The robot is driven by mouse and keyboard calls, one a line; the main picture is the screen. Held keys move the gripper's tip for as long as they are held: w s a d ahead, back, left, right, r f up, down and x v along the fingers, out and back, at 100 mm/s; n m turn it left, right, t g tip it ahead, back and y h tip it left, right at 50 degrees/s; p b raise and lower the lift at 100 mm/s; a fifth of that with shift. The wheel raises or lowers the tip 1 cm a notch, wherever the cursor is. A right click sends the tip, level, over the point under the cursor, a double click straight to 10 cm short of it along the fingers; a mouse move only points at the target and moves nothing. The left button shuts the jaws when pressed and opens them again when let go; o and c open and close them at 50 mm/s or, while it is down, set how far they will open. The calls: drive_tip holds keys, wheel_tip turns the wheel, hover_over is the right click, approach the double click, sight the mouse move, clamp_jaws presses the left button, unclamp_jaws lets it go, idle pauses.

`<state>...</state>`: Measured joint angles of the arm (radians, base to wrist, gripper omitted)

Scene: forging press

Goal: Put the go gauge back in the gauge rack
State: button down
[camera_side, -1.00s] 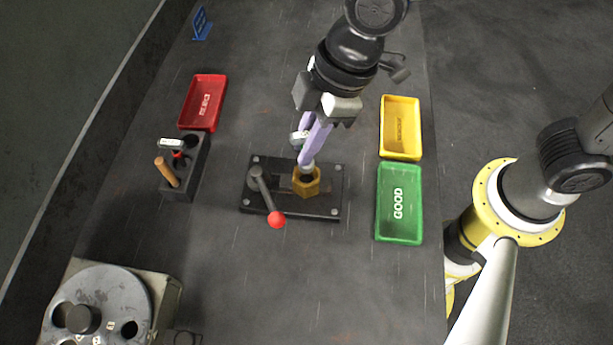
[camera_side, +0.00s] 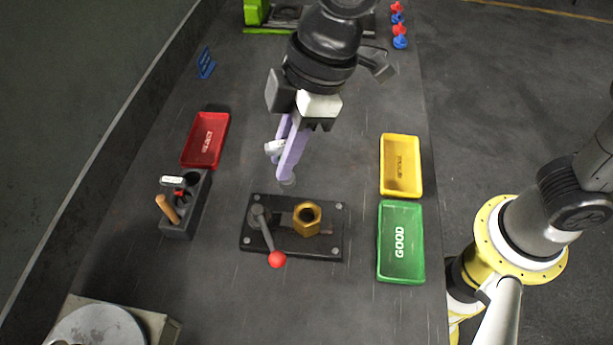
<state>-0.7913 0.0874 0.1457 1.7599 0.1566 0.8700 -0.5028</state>
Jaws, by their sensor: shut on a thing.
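My gripper (camera_side: 288,165), with pale purple fingers, is shut on a light grey gauge, the go gauge (camera_side: 275,147). One end sticks out left of the fingers and a grey tip shows below them. Much of the gauge is hidden by the fingers. It hangs above and slightly left of the brass hex nut (camera_side: 307,218), apart from it. The dark gauge rack (camera_side: 178,232) stands at the left. It holds a wooden-handled tool (camera_side: 167,208) and a piece with a white label and red band (camera_side: 174,182). A dark round hole at its back right looks empty.
The nut sits in a black clamp fixture (camera_side: 320,250) with a red-knobbed lever (camera_side: 276,259). A red reject tray (camera_side: 206,140) lies behind the rack. Yellow (camera_side: 400,165) and green GOOD (camera_side: 400,240) trays lie at right. The bench between rack and fixture is clear.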

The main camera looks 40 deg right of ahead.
drive_tip(key=w+a+r, duration=0.2)
drive_tip(key=w+a, duration=0.6)
drive_tip(key=w, duration=0.3)
drive_tip(key=w+a+f, duration=0.1)
drive_tip(key=w+f, duration=0.6)
drive_tip(key=f, duration=0.4)
drive_tip(key=shift+a+f, duration=0.2)
drive_tip(key=shift+a, duration=0.2)
drive_tip(key=shift+f, duration=1.85)
idle(0.5)
drive_tip(key=c, duration=0.7)
unclamp_jaws()
